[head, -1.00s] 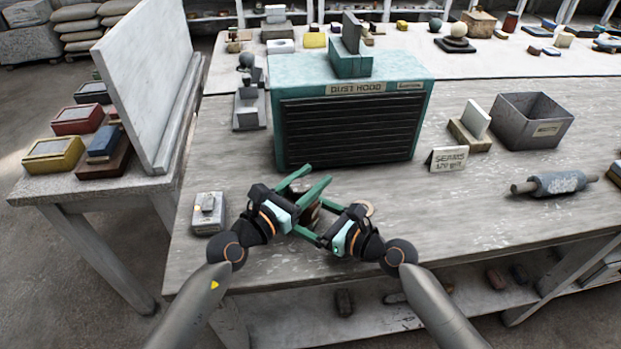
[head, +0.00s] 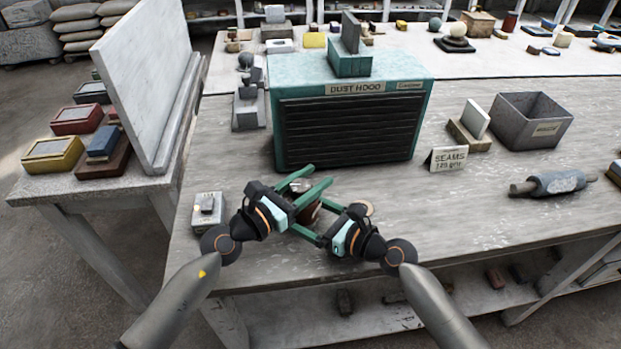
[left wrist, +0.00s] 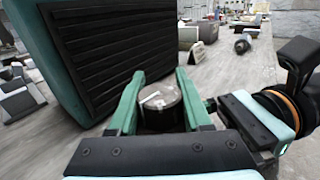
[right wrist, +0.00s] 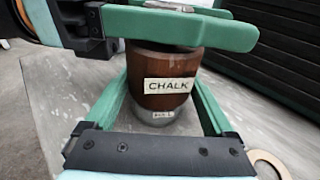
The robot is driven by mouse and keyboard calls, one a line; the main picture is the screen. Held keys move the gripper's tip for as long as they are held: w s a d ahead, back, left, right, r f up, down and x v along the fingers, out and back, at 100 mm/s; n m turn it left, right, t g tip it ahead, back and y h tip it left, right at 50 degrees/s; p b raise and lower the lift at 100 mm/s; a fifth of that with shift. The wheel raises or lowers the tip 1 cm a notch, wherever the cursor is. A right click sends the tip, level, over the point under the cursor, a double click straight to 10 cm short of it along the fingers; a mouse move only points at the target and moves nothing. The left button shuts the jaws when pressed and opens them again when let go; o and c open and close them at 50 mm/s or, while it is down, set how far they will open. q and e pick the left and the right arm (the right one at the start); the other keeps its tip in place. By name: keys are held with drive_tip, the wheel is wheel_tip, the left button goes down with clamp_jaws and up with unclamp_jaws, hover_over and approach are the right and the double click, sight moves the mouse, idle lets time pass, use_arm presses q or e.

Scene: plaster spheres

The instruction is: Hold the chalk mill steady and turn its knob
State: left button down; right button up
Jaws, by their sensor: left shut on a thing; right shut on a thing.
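The chalk mill stands on the worktable between my two grippers. In the right wrist view it is a brown wooden body (right wrist: 170,75) with a CHALK label and a silver base. In the head view the mill (head: 308,213) is mostly hidden by the fingers. My left gripper (head: 308,183) is shut around the mill's top, at its knob. My right gripper (head: 312,218) is shut around the mill's body, lower down. The mill looks upright.
A green dust hood (head: 345,125) stands just behind the grippers. A small grey box (head: 208,212) sits close to my left wrist. A SEAMS sign (head: 447,159), a grey bin (head: 530,122) and a roller (head: 555,183) lie to the right.

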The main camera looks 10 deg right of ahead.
use_arm(q)
drive_tip(key=shift+s+d+f+m+g+h, duration=0.1)
drive_tip(key=shift+m+g+h, duration=0.15)
drive_tip(key=shift+m+g, duration=0.15)
drive_tip(key=shift+s+d+f+m+g+h, duration=0.1)
drive_tip(key=shift+m+g+h, duration=0.2)
drive_tip(key=shift+g, duration=0.2)
use_arm(e)
drive_tip(key=shift+a, duration=0.1)
use_arm(q)
drive_tip(key=shift+s+r+m+g+h, duration=0.15)
drive_tip(key=shift+m+g+h, duration=0.4)
drive_tip(key=shift+m+g, duration=0.65)
drive_tip(key=shift+s+f+m+g+h, duration=0.1)
drive_tip(key=shift+s+m+g+h, duration=0.35)
drive_tip(key=shift+g, duration=1.15)
use_arm(e)
drive_tip(key=shift+s, duration=0.1)
use_arm(q)
drive_tip(key=shift+s+d+m+g, duration=0.1)
drive_tip(key=shift+s+m+g, duration=0.05)
drive_tip(key=shift+m+g, duration=1.15)
drive_tip(key=shift+s+m+g, duration=0.15)
drive_tip(key=shift+m+g, duration=0.7)
drive_tip(key=shift+g, duration=0.85)
use_arm(e)
drive_tip(key=shift+a, duration=0.1)
use_arm(q)
drive_tip(key=shift+g, duration=0.3)
